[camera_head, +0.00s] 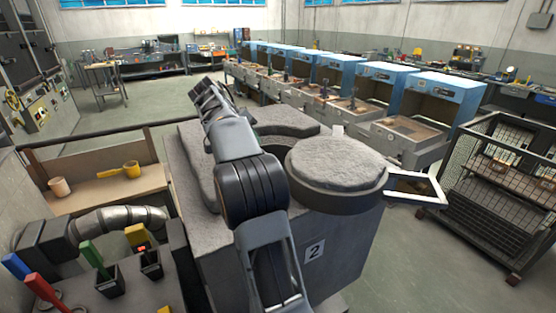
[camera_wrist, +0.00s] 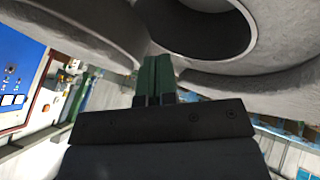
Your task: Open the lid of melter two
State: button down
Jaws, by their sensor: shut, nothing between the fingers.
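Melter two (camera_head: 314,250) is a grey block marked "2" in front of me. Its round, rough grey lid (camera_head: 337,162) sits turned out to the right, with its pale frame handle (camera_head: 425,188) sticking out on the right side. Part of the melter's opening shows left of the lid, behind my arm; a round dark opening (camera_wrist: 205,28) shows at the top of the wrist view. My gripper (camera_wrist: 157,68) is shut and empty, its green fingers close together near grey rounded surfaces. In the head view my arm reaches over the melter and hides part of its top; contact cannot be told.
A wire cage cart (camera_head: 500,195) stands right of the handle. Blue-hooded stations (camera_head: 440,95) line up behind. A shelf with a yellow ladle (camera_head: 125,170) is at left. Coloured-handled tools (camera_head: 92,255) stand front left. The floor at back left is open.

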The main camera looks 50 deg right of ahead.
jog(key=s+d+f+p, duration=0.1)
jog(key=s+d+f, duration=0.3)
jog(key=s+f, duration=0.2)
jog(key=shift+s+d+p, duration=0.2)
jog(key=shift+d+p, duration=0.1)
jog(key=shift+d, duration=0.05)
